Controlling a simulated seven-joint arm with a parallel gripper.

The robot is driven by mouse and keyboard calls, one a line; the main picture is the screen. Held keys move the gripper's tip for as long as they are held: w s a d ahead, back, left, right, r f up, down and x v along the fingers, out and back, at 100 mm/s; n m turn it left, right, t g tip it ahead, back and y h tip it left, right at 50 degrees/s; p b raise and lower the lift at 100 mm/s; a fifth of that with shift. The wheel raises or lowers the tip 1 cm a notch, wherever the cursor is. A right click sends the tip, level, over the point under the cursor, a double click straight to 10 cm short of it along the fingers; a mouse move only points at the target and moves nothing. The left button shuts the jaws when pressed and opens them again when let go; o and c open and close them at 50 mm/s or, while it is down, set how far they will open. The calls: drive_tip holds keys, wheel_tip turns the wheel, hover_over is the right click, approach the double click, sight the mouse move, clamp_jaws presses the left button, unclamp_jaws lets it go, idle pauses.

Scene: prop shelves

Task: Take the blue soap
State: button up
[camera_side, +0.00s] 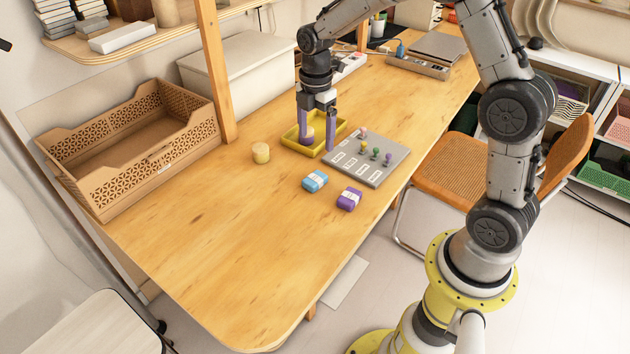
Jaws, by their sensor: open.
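The blue soap (315,181) is a small block with a pale label, lying on the wooden table in front of the yellow tray. My gripper (317,140) points down over the yellow tray (341,132), behind the blue soap and apart from it. Its two purple fingers are spread. A small round item (307,134), purplish with a pale top, is in the tray by the left finger; I cannot tell whether the finger touches it. Nothing covers the blue soap.
A purple soap (349,199) lies right of the blue one. A grey board with small knobs (379,170) lies behind them. A brown crate (150,165) is at far left. The table's front is clear.

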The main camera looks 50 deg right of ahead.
hover_over(315, 178)
drive_tip(key=f, duration=0.7)
drive_tip(key=shift+s, duration=0.2)
drive_tip(key=shift+w+f, duration=0.15)
drive_tip(key=shift+f, duration=1.35)
drive_tip(key=shift+w+f, duration=0.1)
drive_tip(key=shift+f, duration=1.4)
clamp_jaws()
